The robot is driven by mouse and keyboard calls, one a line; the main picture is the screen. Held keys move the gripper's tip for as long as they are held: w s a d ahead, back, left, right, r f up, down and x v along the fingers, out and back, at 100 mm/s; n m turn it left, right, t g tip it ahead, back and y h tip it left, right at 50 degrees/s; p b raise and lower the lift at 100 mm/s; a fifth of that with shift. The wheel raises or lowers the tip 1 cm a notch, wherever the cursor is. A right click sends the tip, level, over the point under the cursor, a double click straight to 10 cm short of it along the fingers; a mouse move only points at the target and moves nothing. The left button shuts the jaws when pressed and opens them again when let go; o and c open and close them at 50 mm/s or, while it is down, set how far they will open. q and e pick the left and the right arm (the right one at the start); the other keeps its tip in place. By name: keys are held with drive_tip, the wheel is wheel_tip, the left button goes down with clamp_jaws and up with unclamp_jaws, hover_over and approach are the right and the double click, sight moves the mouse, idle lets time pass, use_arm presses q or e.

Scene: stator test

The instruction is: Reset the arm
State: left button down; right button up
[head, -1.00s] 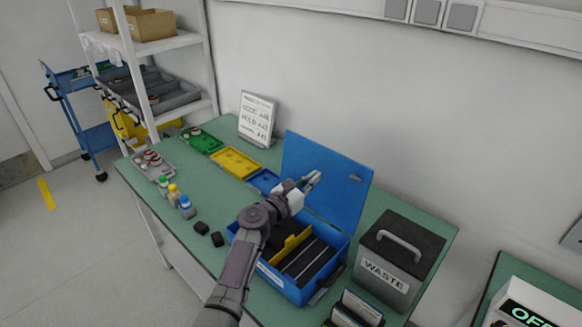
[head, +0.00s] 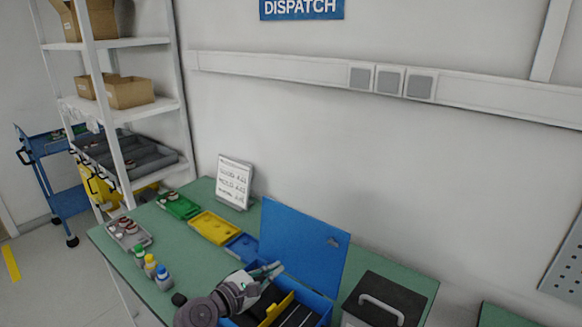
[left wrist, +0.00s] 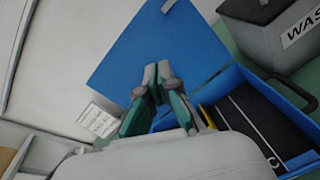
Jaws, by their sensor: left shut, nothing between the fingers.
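My left gripper (head: 268,270) is at the lower middle of the head view, in front of the raised lid of the blue case (head: 301,240). Its fingers are together with nothing between them. In the left wrist view the closed fingertips (left wrist: 157,75) show against the blue lid (left wrist: 165,45). The open case (left wrist: 233,78) lies below and to the right there, with a black insert (left wrist: 250,125) and a yellow divider. My left arm (head: 205,308) comes in from the bottom of the head view. My right gripper is not in view.
A grey waste bin (head: 385,300) stands right of the case. Green (head: 180,206), yellow (head: 214,228) and blue (head: 243,247) trays, a grey tray (head: 128,233), small bottles (head: 151,267) and a sign (head: 234,182) are on the green table. Shelves (head: 120,110) stand at left.

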use_arm(q)
drive_tip(key=s+a+f+m+g+y, duration=0.2)
drive_tip(key=s+f+m, duration=0.4)
drive_tip(key=s, duration=0.2)
drive_tip(key=s+a+f+m+g+y, duration=0.25)
drive_tip(key=s+f+m, duration=0.3)
drive_tip(key=s, duration=0.35)
drive_tip(key=s+a+f+m+g+y, duration=0.1)
drive_tip(key=s+a+m+g+y, duration=0.1)
drive_tip(key=s+a+m, duration=0.3)
drive_tip(key=s+a+m+g+y, duration=0.1)
drive_tip(key=s+a+m+y, duration=0.15)
drive_tip(key=s, duration=0.45)
drive_tip(key=s+a+f+m+g+y, duration=0.1)
drive_tip(key=s+a+m+g, duration=0.15)
drive_tip(key=s+m, duration=0.35)
wheel_tip(320, 180, down, 32)
drive_tip(key=s+r+b, duration=0.1)
drive_tip(key=s+b, duration=0.2)
drive_tip(key=b, duration=0.1)
drive_tip(key=s+a+f+g+b, duration=0.1)
drive_tip(key=s+a+f+b, duration=0.2)
drive_tip(key=s+f, duration=1.3)
wheel_tip(320, 180, down, 2)
drive_tip(key=shift+f+g, duration=0.1)
drive_tip(key=shift+g, duration=0.2)
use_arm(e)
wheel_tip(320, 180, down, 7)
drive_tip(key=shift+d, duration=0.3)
